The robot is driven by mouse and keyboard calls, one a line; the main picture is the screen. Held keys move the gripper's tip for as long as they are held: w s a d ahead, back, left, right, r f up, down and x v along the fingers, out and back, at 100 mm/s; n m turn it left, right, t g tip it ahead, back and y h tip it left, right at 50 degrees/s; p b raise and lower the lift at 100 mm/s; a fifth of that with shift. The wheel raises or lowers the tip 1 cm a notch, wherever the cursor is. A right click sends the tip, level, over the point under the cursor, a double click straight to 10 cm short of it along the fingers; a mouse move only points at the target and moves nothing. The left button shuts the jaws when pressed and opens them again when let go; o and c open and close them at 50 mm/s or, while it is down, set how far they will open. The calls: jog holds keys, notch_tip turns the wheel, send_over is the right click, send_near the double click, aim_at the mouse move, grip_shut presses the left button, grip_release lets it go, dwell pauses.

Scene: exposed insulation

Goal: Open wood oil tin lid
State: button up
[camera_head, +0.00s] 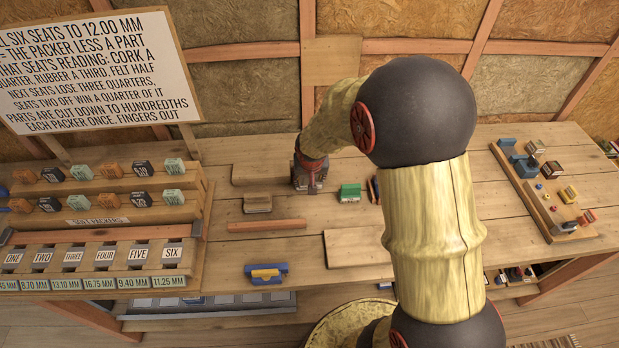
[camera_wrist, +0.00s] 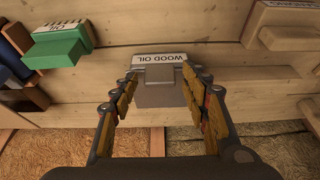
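The wood oil tin (camera_wrist: 163,94) is a small grey box with a white "WOOD OIL" label (camera_wrist: 160,58), which reads upside down in the wrist view. A grey tab-like piece shows on it below the label. My gripper (camera_wrist: 160,78) is open, with one finger on each side of the tin; I cannot tell whether either finger touches it. In the head view my gripper (camera_head: 312,160) points down at the tin (camera_head: 300,182) on the workbench and partly hides it.
A green block (camera_head: 349,192) stands just right of the tin on the workbench (camera_head: 290,245). Wooden blocks (camera_head: 258,203) lie to its left. Seat packer racks (camera_head: 100,222) fill the left end. A tray of small parts (camera_head: 541,197) is far right. A blue and yellow tool (camera_head: 265,273) lies near the front.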

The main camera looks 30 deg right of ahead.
grip_shut()
dwell(0.5)
